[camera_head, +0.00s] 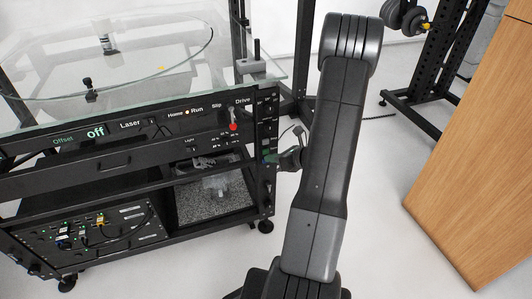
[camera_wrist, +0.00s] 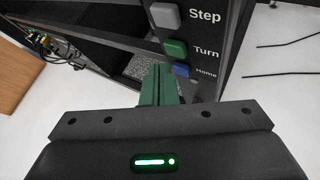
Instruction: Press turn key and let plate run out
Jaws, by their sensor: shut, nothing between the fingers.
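The green turn key (camera_wrist: 175,48), labelled "Turn", is on the black panel in the wrist view. The grey Step key (camera_wrist: 165,16) is above it and the blue Home key (camera_wrist: 181,70) below it. My gripper (camera_wrist: 158,70) is shut, with its green fingers together and nothing held. Its tips appear just below and left of the turn key; I cannot tell whether they touch it. In the head view my gripper (camera_head: 270,158) is at the cart's right front edge, partly hidden by my arm. The round clear plate (camera_head: 130,72) lies on top of the cart.
A panel with an "Off" display (camera_head: 95,132) and a red-tipped Drive switch (camera_head: 233,126) runs along the cart front. A wooden cabinet (camera_head: 475,150) stands at right, with bare floor between.

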